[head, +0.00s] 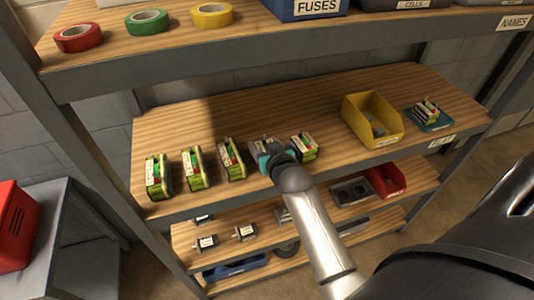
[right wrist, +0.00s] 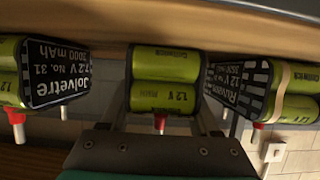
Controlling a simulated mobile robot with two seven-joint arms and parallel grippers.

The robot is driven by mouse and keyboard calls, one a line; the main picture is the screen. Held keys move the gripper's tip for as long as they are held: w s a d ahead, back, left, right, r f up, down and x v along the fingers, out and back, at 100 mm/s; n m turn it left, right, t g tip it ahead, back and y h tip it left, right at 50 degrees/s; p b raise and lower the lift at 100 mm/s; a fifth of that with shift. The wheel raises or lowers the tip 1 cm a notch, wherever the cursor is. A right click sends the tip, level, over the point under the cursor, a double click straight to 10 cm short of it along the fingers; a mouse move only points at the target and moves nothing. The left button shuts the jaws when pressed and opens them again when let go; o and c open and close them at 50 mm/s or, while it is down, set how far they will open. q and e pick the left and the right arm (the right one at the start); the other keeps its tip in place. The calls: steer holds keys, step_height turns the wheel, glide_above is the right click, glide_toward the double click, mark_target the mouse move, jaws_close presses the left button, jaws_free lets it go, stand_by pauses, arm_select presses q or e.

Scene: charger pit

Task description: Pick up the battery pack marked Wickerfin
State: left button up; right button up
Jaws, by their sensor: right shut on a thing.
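Several green battery packs stand in a row on the middle shelf in the head view, among them the leftmost pack (head: 158,177), a second (head: 195,168), a third (head: 231,159) and the rightmost (head: 304,147). My right gripper (head: 264,152) is at the pack between the third and the rightmost. In the right wrist view the gripper (right wrist: 163,100) is shut on this middle pack (right wrist: 165,62), one finger on each side. Its name label is hidden. The left neighbour (right wrist: 50,72) reads Jolvetre upside down; the right neighbour's label (right wrist: 238,85) is only partly legible. I cannot read Wickerfin anywhere.
A yellow bin (head: 372,120) and a teal tray (head: 430,118) holding a pack-like item stand right on the same shelf (head: 180,120). The neighbouring packs are close on both sides. The upper shelf (head: 270,45) overhangs the back.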

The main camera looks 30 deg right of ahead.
jaws_close()
steer(key=shift+r, duration=0.15)
